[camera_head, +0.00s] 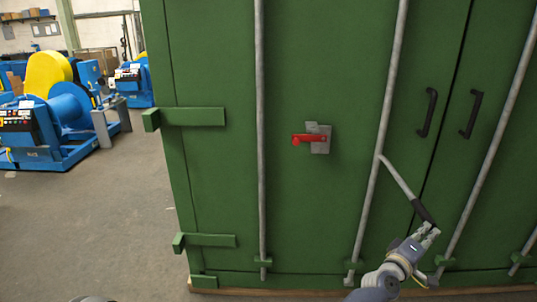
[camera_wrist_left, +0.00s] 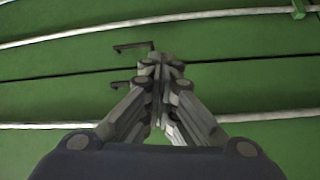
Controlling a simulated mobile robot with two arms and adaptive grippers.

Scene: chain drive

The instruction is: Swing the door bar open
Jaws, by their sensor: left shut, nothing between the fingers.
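The green container doors carry upright grey bars. The door bar (camera_head: 372,200) left of the door seam has a lever handle (camera_head: 398,177) that slants down to the right, ending in a black grip (camera_head: 423,211). My left gripper (camera_head: 432,229) is shut and empty, with its fingertips just below the end of the black grip. I cannot tell whether they touch. In the left wrist view the shut fingers (camera_wrist_left: 164,62) point at the green door, near the dark seam; the lever is not clearly seen there. My right gripper is not in view.
Two black pull handles (camera_head: 427,113) (camera_head: 473,114) flank the seam. A red latch (camera_head: 309,139) on a grey plate sits on the left door. Another upright bar (camera_head: 490,150) stands to the right. Blue and yellow machines (camera_head: 50,110) stand at the far left, with open floor (camera_head: 90,220) before them.

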